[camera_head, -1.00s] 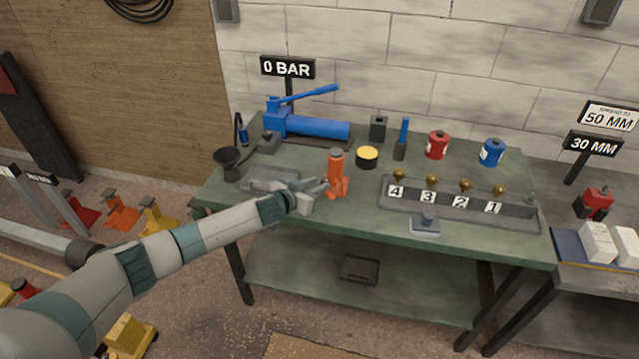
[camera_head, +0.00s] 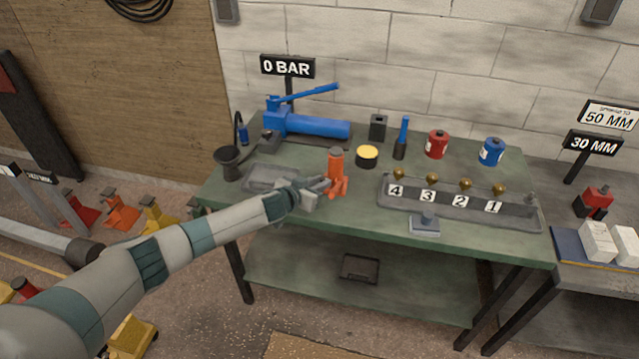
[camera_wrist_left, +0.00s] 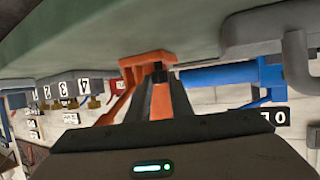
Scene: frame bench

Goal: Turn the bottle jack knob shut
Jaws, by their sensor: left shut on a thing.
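The orange bottle jack (camera_head: 336,163) stands upright on the green bench, left of the numbered tray. It also shows in the left wrist view (camera_wrist_left: 147,60), where the picture is upside down. My left gripper (camera_head: 324,186) reaches the jack's lower left side. In the left wrist view my left gripper (camera_wrist_left: 160,90) has its fingers at a small dark knob (camera_wrist_left: 160,75) near the jack's base and is shut on it. The fingers partly hide the knob and the jack's body. My right gripper is not in view.
A blue hand pump (camera_head: 315,126) stands behind the jack, with a 0 BAR sign (camera_head: 287,67). A yellow-topped tin (camera_head: 367,156) is near it. A grey tray (camera_head: 460,208) with numbered brass fittings lies to the right. A black funnel (camera_head: 228,163) stands at the left edge.

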